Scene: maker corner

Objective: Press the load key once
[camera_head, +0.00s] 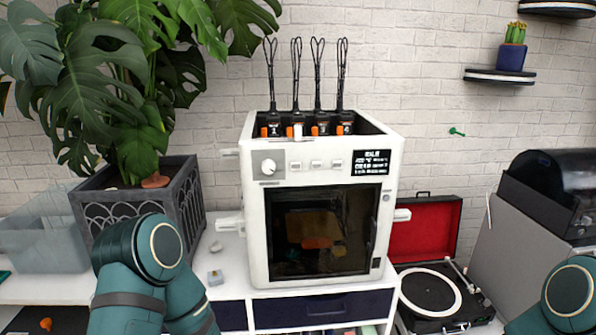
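The key labels are too small to read, so I cannot tell which is the load key. My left arm comes in at the lower left and my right arm at the lower right corner, both well apart from the panel. Neither gripper shows in this view.
A potted monstera (130,90) stands left of the printer, near a clear bin (45,240). A turntable (440,295) with a red-lined lid is at right. Small grey pieces (215,277) lie on the cabinet left of the printer. The space before the panel is clear.

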